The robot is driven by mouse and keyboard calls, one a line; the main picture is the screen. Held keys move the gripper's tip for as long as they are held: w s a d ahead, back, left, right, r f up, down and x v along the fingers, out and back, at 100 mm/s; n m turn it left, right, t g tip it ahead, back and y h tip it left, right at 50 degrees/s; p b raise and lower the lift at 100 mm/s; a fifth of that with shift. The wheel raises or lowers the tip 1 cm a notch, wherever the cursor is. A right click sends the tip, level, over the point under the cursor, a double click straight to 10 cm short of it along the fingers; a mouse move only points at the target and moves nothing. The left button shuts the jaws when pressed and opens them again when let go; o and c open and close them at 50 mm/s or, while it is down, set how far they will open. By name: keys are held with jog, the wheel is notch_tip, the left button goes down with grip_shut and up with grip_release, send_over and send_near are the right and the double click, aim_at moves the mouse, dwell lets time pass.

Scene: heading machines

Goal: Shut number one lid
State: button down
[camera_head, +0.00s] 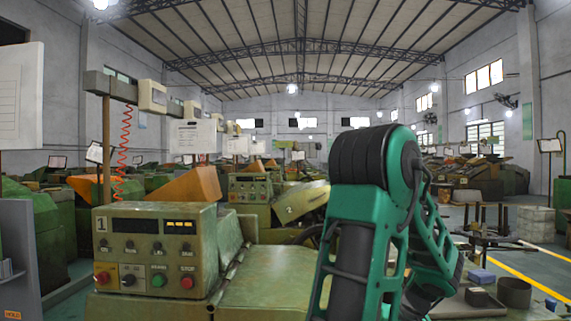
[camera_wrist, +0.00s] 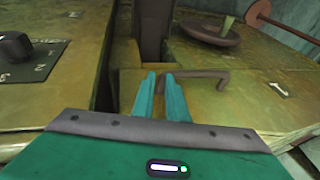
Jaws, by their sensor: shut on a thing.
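The number one machine shows in the head view with its olive control box (camera_head: 155,248), marked "1". A flat olive panel (camera_head: 265,285) lies right of the box, partly behind my green arm. In the wrist view the olive lid (camera_wrist: 245,112) bears a white "1" mark and a brown bar handle (camera_wrist: 212,74). My gripper (camera_wrist: 163,80) has its two teal fingers close together on the left part of this handle. The fingers hide part of the bar. I cannot tell the lid's exact angle. My gripper is hidden in the head view.
A knob (camera_wrist: 14,47) on a panel is at the wrist view's left. A round brown dish (camera_wrist: 210,32) and a rod with a disc (camera_wrist: 258,14) lie beyond the lid. Machine "2" (camera_head: 289,210) stands behind. Open floor with yellow lines (camera_head: 520,278) is at right.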

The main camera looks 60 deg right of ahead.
jog(key=shift+a+f, duration=0.45)
jog(key=shift+f, duration=0.05)
jog(key=d+v, duration=0.1)
jog(key=v, duration=1.3)
jog(key=shift+s+d+r, duration=0.35)
jog(key=shift+s+d, duration=0.1)
jog(key=w+a+f+n+g+y, duration=0.1)
jog(key=w+a, duration=0.6)
jog(key=w, duration=0.3)
jog(key=w+a+f+n+g+y, duration=0.1)
jog(key=w+a+n, duration=0.1)
jog(key=w+a, duration=0.65)
jog(key=w+a+f+n+g, duration=0.1)
jog(key=a+f+n+g, duration=0.1)
jog(key=a, duration=1.4)
jog(key=shift+w+a+f, duration=0.2)
jog(key=shift+a+f, duration=0.2)
jog(key=shift+f, duration=0.25)
